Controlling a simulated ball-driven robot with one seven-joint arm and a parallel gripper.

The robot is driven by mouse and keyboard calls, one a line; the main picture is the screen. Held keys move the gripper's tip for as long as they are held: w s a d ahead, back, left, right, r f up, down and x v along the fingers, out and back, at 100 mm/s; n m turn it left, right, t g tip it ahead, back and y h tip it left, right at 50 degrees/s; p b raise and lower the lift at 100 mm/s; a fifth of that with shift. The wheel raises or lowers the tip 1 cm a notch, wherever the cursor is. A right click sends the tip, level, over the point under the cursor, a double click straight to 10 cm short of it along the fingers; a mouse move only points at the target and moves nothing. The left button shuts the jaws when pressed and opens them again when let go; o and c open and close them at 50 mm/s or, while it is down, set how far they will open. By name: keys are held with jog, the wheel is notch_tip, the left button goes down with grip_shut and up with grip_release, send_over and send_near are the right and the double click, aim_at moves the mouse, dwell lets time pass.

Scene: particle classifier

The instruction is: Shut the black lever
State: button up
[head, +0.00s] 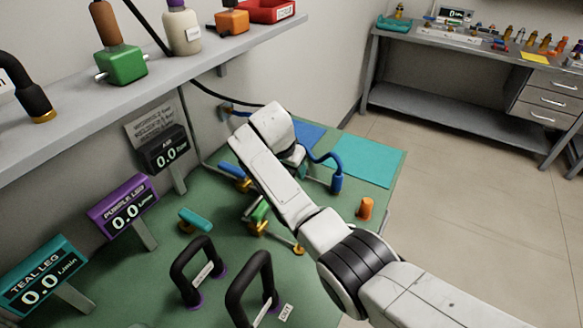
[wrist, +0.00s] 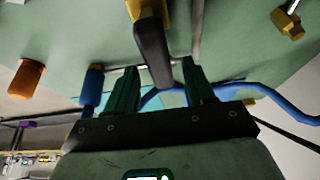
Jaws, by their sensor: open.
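The black lever (wrist: 154,55) shows in the wrist view, joined to a yellow valve body (wrist: 150,10) at the top edge. The lever points toward my gripper (wrist: 158,72). My gripper is open, with one dark green finger on each side of the lever and visible gaps between. I cannot tell how deep the lever sits between the fingers.
A blue hose (head: 325,158) curves beside my wrist, ending in a blue fitting (head: 337,183). An orange cap (head: 365,208) stands near the bench edge. Black handles (head: 195,270), a teal-handled valve (head: 195,220) and display panels (head: 125,205) stand left. A shelf (head: 150,85) overhangs the bench.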

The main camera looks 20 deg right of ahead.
jog(key=v, duration=1)
jog(key=shift+r, duration=0.3)
jog(key=shift+r, duration=0.1)
